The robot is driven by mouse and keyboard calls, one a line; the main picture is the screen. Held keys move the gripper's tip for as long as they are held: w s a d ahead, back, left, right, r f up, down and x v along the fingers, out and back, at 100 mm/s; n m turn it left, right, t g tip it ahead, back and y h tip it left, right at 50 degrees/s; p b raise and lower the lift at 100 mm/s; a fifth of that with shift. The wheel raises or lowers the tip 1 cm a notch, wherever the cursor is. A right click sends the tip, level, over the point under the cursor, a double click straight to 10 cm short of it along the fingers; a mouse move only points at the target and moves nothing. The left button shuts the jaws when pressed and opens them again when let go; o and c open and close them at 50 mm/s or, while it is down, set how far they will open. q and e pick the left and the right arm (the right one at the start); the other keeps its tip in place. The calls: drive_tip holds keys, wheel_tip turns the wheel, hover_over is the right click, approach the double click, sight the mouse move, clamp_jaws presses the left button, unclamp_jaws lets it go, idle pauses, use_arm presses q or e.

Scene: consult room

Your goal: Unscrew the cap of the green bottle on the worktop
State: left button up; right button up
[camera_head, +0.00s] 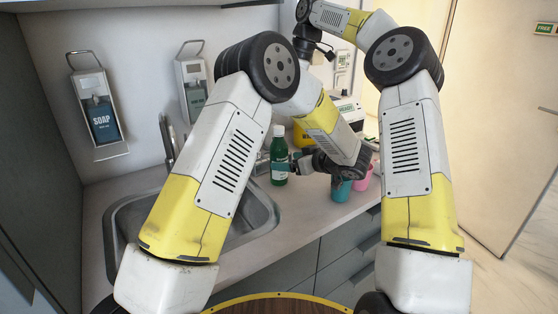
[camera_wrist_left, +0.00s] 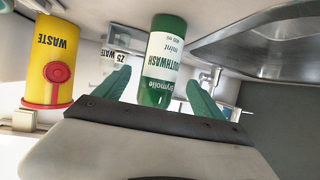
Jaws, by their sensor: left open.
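The green bottle (camera_head: 279,157) stands upright on the worktop (camera_head: 300,206) to the right of the sink, its white cap (camera_head: 279,131) on top. In the left wrist view the mouthwash bottle (camera_wrist_left: 162,60) appears upside down, and its cap does not show. My left gripper (camera_head: 289,166) is open at the bottle's right side. Its teal fingers (camera_wrist_left: 157,92) show on either side of the bottle in the wrist view; contact cannot be judged. My right gripper (camera_head: 318,53) is raised high at the back, small and dark, and its jaws cannot be made out.
A sink (camera_head: 118,222) lies left of the bottle. A teal cup (camera_head: 341,189) and a pink cup (camera_head: 363,179) stand close to the right, below my left wrist. A yellow waste container (camera_wrist_left: 48,65) stands near the bottle. Soap dispensers (camera_head: 98,112) hang on the wall.

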sight(274, 160)
use_arm(q)
drive_tip(key=shift+x, duration=3.9)
drive_tip(key=shift+w, duration=0.15)
clamp_jaws()
